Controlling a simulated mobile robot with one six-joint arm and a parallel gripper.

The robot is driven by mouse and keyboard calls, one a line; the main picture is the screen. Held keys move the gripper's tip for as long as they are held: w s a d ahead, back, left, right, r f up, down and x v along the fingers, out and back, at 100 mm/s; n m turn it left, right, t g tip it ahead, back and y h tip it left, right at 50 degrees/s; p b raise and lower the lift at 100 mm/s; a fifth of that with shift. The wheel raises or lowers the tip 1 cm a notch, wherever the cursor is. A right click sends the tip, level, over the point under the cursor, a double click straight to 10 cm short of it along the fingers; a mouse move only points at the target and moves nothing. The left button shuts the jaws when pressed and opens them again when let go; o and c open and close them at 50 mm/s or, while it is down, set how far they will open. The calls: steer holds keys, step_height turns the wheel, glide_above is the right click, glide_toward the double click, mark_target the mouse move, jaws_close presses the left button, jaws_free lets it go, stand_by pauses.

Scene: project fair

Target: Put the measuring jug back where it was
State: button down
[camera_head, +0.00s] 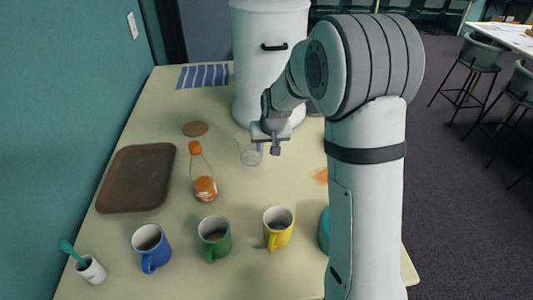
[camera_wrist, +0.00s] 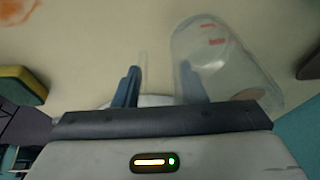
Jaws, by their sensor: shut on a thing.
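The measuring jug (camera_head: 250,155) is clear, with red marks on its wall in the wrist view (camera_wrist: 215,60). My gripper (camera_head: 266,145) is at the jug's right side in the head view, in front of the white container. In the wrist view my gripper (camera_wrist: 162,88) has its two blue-grey fingers shut on part of the jug, its right finger overlapping the clear wall. The exact grip is hard to see through the clear material. The jug looks near the tabletop; I cannot tell whether it touches.
A bottle with an orange cap (camera_head: 202,175), a brown tray (camera_head: 137,178) and a round cork coaster (camera_head: 195,129) are left of the jug. Blue (camera_head: 151,248), green (camera_head: 215,238) and yellow (camera_head: 278,228) mugs stand in front. A white container (camera_head: 262,75) stands behind. An orange stain (camera_head: 320,176) lies right.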

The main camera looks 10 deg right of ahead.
steer(key=shift+s+d+f, duration=0.1)
steer(key=shift+f, duration=1.75)
steer(key=shift+f, duration=0.15)
steer(key=c, duration=0.9)
jaws_free()
steer(key=a+v, duration=0.1)
steer(key=v, duration=1)
steer(key=shift+m+g+h, duration=0.4)
steer(key=shift+g+h, duration=0.1)
steer(key=s+d+r, duration=0.1)
steer(key=s+d, duration=0.1)
steer(key=s, duration=0.7)
steer(key=s+d+r, duration=0.2)
steer(key=s+d, duration=0.1)
steer(key=s, duration=0.6)
steer(key=s+d+r, duration=0.1)
steer(key=s+d, duration=0.1)
steer(key=s, duration=0.7)
steer(key=shift+d+r+b, duration=0.25)
steer(key=shift+b, duration=0.15)
